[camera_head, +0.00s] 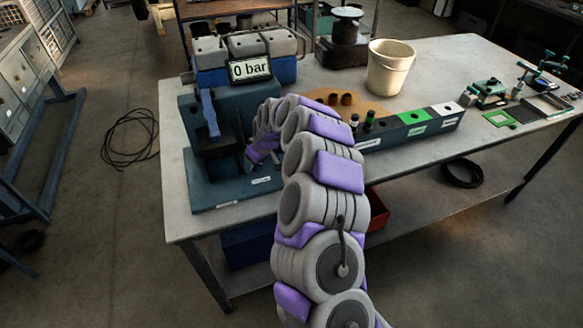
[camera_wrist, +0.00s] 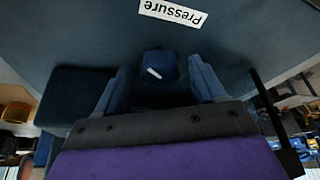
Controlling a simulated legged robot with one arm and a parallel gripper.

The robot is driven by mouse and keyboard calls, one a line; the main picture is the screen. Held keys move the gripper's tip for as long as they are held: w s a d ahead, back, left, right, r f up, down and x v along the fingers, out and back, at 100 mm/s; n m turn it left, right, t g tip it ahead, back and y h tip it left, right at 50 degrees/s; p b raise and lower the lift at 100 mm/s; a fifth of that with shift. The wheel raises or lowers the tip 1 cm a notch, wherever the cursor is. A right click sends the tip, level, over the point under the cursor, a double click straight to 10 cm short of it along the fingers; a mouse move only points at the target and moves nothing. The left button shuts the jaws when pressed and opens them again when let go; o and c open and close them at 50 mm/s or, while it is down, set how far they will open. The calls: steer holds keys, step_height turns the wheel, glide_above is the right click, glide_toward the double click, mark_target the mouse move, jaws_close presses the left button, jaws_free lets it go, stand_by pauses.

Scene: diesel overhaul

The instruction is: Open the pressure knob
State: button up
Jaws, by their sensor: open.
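The pressure knob (camera_wrist: 163,62) is a small dark blue knob with a white mark, seen in the wrist view. It sits on the dark blue-green panel next to an upside-down "Pressure" label (camera_wrist: 172,12). My gripper (camera_wrist: 160,72) is open, with one finger on each side of the knob and visible gaps between. In the head view my gripper (camera_head: 252,158) is low at the front of the blue-green test stand (camera_head: 232,112), and my arm hides the knob there. The display (camera_head: 250,69) on top reads "0 bar".
A blue lever (camera_head: 210,112) stands upright on the stand, left of my gripper. A long rack (camera_head: 420,126) with green and white sections and a cream bucket (camera_head: 390,66) are to the right on the table (camera_head: 455,55).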

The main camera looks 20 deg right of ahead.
steer(key=m+h+p, duration=0.1)
steer(key=m+p, duration=0.2)
steer(key=shift+a+r+t+p, duration=0.1)
steer(key=shift+r+t+p, duration=0.05)
steer(key=shift+t+p, duration=0.2)
steer(key=shift+a+m+h, duration=0.1)
steer(key=shift+m+h, duration=0.2)
steer(key=shift+m, duration=0.3)
steer(key=shift+a+f+m+h+b, duration=0.15)
steer(key=shift+f+m+h+b, duration=0.25)
steer(key=shift+m+b, duration=0.45)
steer(key=shift+r+m, duration=0.15)
steer(key=shift+m, duration=0.2)
steer(key=shift+b, duration=0.55)
steer(key=shift+m+b, duration=0.5)
